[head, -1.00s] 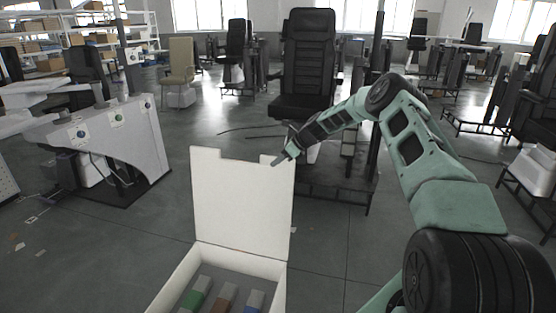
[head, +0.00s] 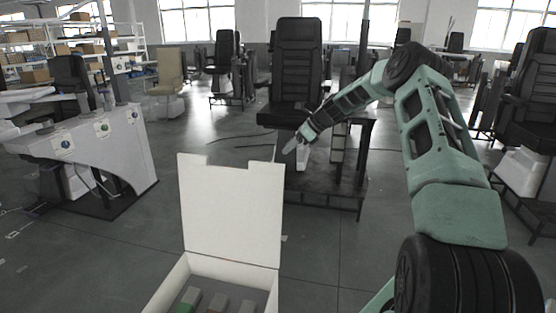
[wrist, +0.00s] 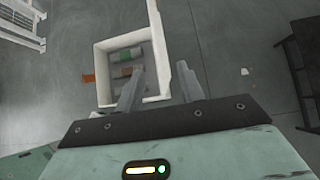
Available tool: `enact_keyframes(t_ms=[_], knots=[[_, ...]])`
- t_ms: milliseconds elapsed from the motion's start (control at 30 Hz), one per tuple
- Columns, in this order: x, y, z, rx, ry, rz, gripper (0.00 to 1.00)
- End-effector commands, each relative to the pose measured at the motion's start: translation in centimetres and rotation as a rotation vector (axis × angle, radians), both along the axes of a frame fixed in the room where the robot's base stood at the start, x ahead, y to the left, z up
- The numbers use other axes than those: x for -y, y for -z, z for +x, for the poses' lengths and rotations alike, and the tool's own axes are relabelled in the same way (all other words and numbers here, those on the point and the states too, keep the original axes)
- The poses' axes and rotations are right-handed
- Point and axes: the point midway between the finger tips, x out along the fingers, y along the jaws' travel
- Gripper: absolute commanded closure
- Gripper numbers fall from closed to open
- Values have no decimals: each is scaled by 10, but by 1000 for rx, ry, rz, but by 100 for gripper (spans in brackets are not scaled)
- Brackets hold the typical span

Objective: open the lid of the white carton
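The white carton (head: 172,291) stands at the bottom of the head view, and its lid (head: 232,212) stands up, open, at its far side. The carton also shows from above in the wrist view (wrist: 101,62), with the lid (wrist: 158,45) nearly edge-on. My gripper (head: 290,147) is above and right of the lid's top right corner in the head view, apart from it. In the wrist view my gripper's fingers (wrist: 160,88) are spread with nothing held between them.
A black seat (head: 298,72) on a dark platform (head: 325,185) stands behind my gripper. A grey-white console (head: 90,150) is at left. A small orange thing (wrist: 88,78) shows beside the carton. Floor around the carton is mostly clear.

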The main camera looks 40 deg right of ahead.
Motion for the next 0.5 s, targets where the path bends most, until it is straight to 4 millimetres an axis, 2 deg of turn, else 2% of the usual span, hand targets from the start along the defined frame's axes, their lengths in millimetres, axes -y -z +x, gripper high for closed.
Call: enact_keyframes(t_ms=[233,500], knots=[[19,-28,-22,-2,1,-1,62],[23,-36,-28,-1,0,1,62]])
